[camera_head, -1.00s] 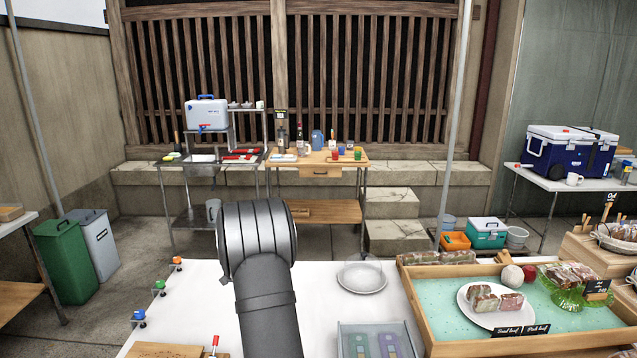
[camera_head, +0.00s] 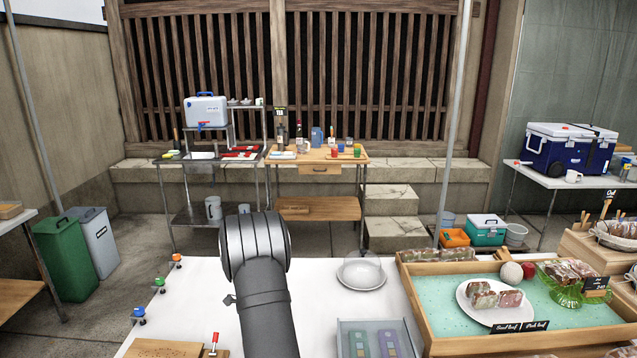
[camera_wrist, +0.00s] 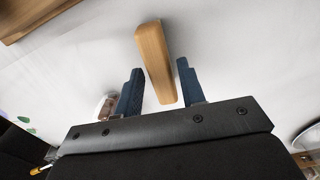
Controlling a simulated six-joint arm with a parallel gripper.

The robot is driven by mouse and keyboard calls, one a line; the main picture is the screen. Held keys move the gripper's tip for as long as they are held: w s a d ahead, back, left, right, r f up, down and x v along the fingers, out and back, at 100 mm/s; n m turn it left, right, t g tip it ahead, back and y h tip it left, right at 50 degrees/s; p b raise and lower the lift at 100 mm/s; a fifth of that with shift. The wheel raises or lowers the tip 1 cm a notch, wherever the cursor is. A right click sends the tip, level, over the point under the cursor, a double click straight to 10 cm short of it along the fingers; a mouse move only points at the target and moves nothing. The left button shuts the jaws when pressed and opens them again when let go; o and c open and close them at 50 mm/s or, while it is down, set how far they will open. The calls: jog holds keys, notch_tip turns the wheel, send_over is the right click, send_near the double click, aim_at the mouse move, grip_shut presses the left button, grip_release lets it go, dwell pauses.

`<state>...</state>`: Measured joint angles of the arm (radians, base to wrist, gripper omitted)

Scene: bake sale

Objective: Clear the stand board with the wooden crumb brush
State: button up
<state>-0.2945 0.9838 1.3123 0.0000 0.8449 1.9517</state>
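In the wrist view, a plain wooden block (camera_wrist: 155,62), which looks like the wooden crumb brush, lies on the white tabletop between my fingers. Its bristles cannot be seen. My gripper (camera_wrist: 161,88) is open, with one dark blue finger on each side of the block and a visible gap to both. In the head view, my arm hides the gripper and the brush. A wooden board (camera_head: 160,349), possibly the stand board, is partly cut off at the bottom edge. Crumbs on it cannot be made out.
A domed plate (camera_head: 361,275) stands right of my arm, with a clear box (camera_head: 376,338) nearer. A wooden-rimmed display tray (camera_head: 418,312) with cakes fills the right. Small coloured clamps (camera_head: 158,285) line the left table edge. White tabletop between is bare.

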jog(key=c, duration=0.7)
jog(key=shift+r, duration=2.55)
